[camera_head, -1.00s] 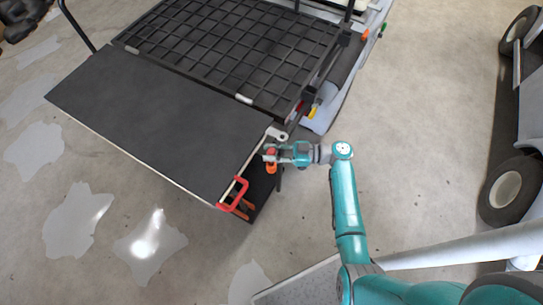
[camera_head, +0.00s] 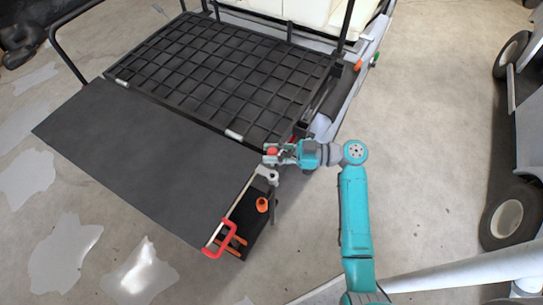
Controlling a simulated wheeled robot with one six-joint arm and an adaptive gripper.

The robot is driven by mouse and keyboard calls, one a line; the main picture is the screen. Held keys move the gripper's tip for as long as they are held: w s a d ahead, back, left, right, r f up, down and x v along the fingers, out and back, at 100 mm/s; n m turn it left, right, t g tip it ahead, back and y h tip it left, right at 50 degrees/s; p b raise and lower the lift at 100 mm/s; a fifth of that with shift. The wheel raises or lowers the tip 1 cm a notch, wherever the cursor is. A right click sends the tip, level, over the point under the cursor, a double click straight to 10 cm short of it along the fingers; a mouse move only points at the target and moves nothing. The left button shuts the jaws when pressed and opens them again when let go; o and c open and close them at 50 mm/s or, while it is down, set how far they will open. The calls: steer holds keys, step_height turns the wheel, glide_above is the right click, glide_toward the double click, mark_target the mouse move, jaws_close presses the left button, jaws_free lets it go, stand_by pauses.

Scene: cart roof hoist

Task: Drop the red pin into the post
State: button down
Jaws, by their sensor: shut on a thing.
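My gripper (camera_head: 272,154) is shut on the red pin (camera_head: 271,152), of which only a small red part shows between the fingers. It is above the corner where the dark flat panel (camera_head: 140,155) meets the black grid deck (camera_head: 225,75). A grey bracket with a dark upright (camera_head: 267,174), which may be the post, stands just below the gripper in the picture. The pin's lower end is hidden, and I cannot tell whether it touches the post.
An orange knob (camera_head: 262,204) sits on a black box beside the panel. A red handle (camera_head: 221,240) is at the panel's near corner. A vehicle with dark wheels (camera_head: 506,218) stands at the right. The floor between is clear.

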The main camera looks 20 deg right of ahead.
mark_target(273, 166)
steer(key=shift+f, duration=0.1)
steer(key=shift+f, duration=2.8)
steer(key=shift+f, duration=2.15)
steer(key=c, duration=0.8)
jaws_free()
steer(key=shift+d, duration=0.1)
steer(key=v, duration=1.2)
steer(key=shift+f, duration=0.1)
